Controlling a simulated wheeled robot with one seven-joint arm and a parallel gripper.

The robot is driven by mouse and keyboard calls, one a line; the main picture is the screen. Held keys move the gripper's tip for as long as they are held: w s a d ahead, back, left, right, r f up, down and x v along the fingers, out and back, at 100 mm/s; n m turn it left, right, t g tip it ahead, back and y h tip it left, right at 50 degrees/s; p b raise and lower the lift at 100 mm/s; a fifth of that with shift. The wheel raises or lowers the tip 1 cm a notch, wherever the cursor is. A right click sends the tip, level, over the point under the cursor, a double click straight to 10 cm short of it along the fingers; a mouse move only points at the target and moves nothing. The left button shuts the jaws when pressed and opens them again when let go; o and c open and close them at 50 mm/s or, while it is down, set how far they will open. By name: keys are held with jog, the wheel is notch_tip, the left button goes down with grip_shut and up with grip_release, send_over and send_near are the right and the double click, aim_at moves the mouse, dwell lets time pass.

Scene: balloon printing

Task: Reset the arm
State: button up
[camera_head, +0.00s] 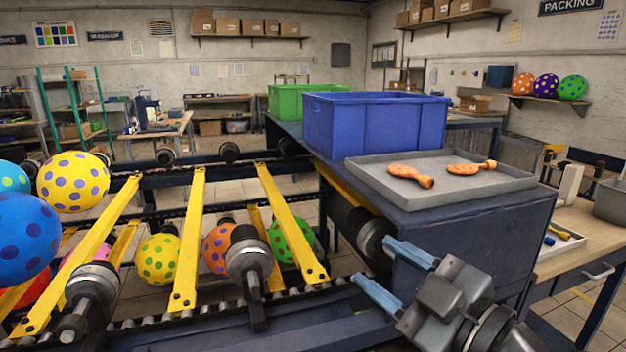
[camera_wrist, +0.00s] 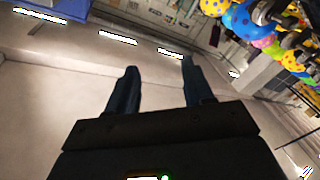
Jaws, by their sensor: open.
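My gripper (camera_head: 385,272) is at the lower right of the head view, in front of the dark blue bench (camera_head: 470,235). Its two blue fingers point left and stand apart, with nothing between them. In the wrist view my gripper (camera_wrist: 158,85) also shows two separated fingers with an empty gap. My arm runs out of the head view at the bottom right. Behind the fingers in the wrist view are pale wall and ceiling surfaces with bright lights.
A grey tray (camera_head: 440,196) with two orange spotted deflated balloons (camera_head: 410,175) lies on the bench, beside a blue crate (camera_head: 375,125) and a green crate (camera_head: 285,100). A conveyor frame with yellow bars (camera_head: 190,240) and spotted balloons (camera_head: 73,181) fills the left. A wooden table (camera_head: 575,235) stands right.

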jog(key=s+d+f+m+t+h, duration=0.1)
jog(key=s+d+f+m+h, duration=0.25)
jog(key=s+f+m, duration=0.4)
jog(key=s+d+f+m+h, duration=0.3)
jog(key=s+f+m+h, duration=0.2)
jog(key=s+f, duration=0.45)
jog(key=s+d+m+h, duration=0.1)
jog(key=s+d, duration=0.1)
jog(key=s, duration=0.8)
jog(key=s+d+g+h, duration=0.1)
jog(key=s+d, duration=0.2)
jog(key=s, duration=0.7)
jog(key=shift+d+r+m, duration=0.3)
jog(key=shift+m, duration=0.05)
